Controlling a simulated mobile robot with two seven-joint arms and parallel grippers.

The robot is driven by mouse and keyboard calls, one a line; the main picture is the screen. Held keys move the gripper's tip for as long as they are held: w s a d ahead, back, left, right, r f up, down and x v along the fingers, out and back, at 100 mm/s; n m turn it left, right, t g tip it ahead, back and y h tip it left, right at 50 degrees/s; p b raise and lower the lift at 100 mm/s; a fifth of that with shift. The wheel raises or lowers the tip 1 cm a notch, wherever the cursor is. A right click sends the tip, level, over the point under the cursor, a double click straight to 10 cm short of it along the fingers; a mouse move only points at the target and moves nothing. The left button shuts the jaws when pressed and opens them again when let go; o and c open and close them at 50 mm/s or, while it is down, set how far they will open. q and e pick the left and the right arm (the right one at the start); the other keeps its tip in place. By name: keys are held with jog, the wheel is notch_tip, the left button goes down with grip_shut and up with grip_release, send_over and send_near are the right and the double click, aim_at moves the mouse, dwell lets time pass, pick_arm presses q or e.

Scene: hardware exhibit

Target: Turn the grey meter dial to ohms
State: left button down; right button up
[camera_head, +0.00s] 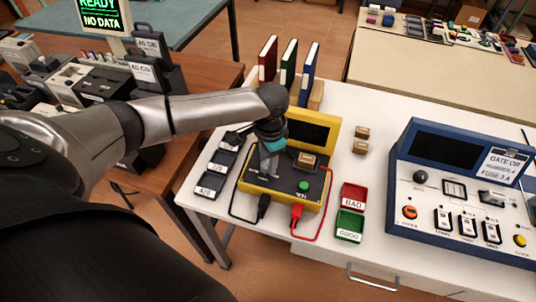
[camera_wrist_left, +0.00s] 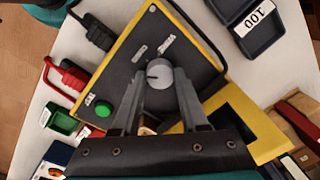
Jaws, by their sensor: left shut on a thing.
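The yellow meter (camera_head: 318,131) with a dark sloping panel stands on the white table; it also shows in the wrist view (camera_wrist_left: 258,118). Its round grey dial (camera_wrist_left: 159,73) sits between my left gripper's two fingers, and a dark pointer mark on it points left. Small pale labels lie by the dial, too small to read. My left gripper (camera_head: 268,163) is low over the panel, shut on the dial; in the wrist view its fingers (camera_wrist_left: 159,82) flank the knob. My right gripper is not in view.
A green button (camera_head: 304,186) and a small brown block (camera_head: 306,160) are on the meter. Black and red plugs (camera_head: 296,212) with leads are at its front. Red BAD (camera_head: 354,196) and green GOOD (camera_head: 349,225) trays lie right; dark labelled trays (camera_head: 210,184) lie left. A blue console (camera_head: 465,200) stands further right.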

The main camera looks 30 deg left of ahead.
aim_at(267, 167)
pick_arm(q)
jog(key=m+p, duration=0.3)
jog(key=shift+r+p, duration=0.25)
jog(key=shift+p, duration=0.05)
jog(key=shift+f+m+p, duration=0.2)
jog(key=shift+m+p, duration=0.95)
jog(key=shift+m, duration=0.85)
jog(key=shift+t, duration=0.3)
jog(key=shift+c, duration=2.2)
grip_release()
notch_tip(267, 167, up, 15)
jog(key=p, duration=0.2)
jog(key=shift+s+d, duration=0.2)
jog(key=shift+s, duration=0.25)
